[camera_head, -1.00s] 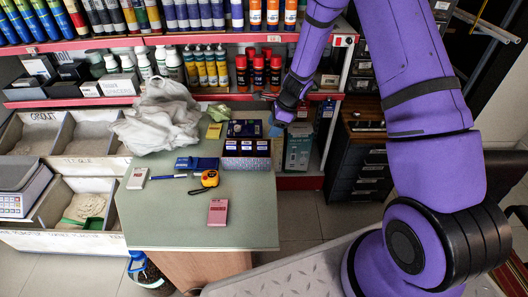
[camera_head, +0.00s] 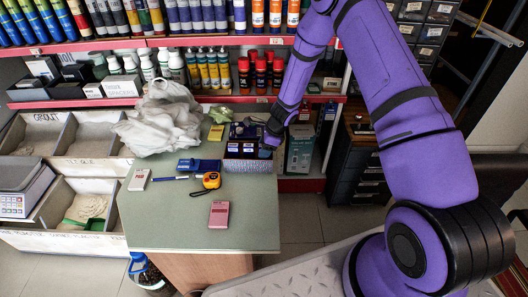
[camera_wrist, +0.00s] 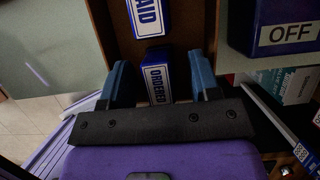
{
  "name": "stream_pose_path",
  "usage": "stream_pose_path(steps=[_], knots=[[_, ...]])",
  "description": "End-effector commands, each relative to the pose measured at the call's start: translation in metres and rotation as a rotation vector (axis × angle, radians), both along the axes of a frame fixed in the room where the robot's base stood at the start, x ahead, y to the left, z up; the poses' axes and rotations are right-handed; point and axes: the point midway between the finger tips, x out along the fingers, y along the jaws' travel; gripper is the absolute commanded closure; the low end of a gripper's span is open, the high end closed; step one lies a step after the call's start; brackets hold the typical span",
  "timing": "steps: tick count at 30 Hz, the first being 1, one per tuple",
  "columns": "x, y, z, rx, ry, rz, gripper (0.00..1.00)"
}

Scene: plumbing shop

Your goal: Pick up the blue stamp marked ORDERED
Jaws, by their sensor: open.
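The blue ORDERED stamp (camera_wrist: 157,84), with a white label, stands in a brown-lined box in the wrist view. My gripper (camera_wrist: 162,68) is open, with one finger on each side of this stamp; I cannot tell whether they touch it. A second blue stamp, ending in "AID" (camera_wrist: 148,17), is just beyond it in the same box. In the head view the patterned stamp box (camera_head: 247,163) stands at the counter's back right. My gripper (camera_head: 266,146) is over its right end and hides the stamp there.
A blue block marked OFF (camera_wrist: 286,22) lies right of the stamps in the wrist view. Bottles line the shelf behind.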

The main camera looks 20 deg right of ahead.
Motion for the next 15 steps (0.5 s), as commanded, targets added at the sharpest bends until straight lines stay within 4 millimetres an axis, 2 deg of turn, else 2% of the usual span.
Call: stream_pose_path(steps=[7, 13, 14, 15], knots=[[0.0004, 0.0005, -0.0008, 0.0, -0.001, 0.001, 0.46], [0.0004, 0.0004, -0.0008, 0.0, -0.001, 0.001, 0.92], [0.0004, 0.0004, -0.0008, 0.0, -0.001, 0.001, 0.97], [0.0003, 0.0004, -0.0007, 0.0, -0.001, 0.001, 0.97]])
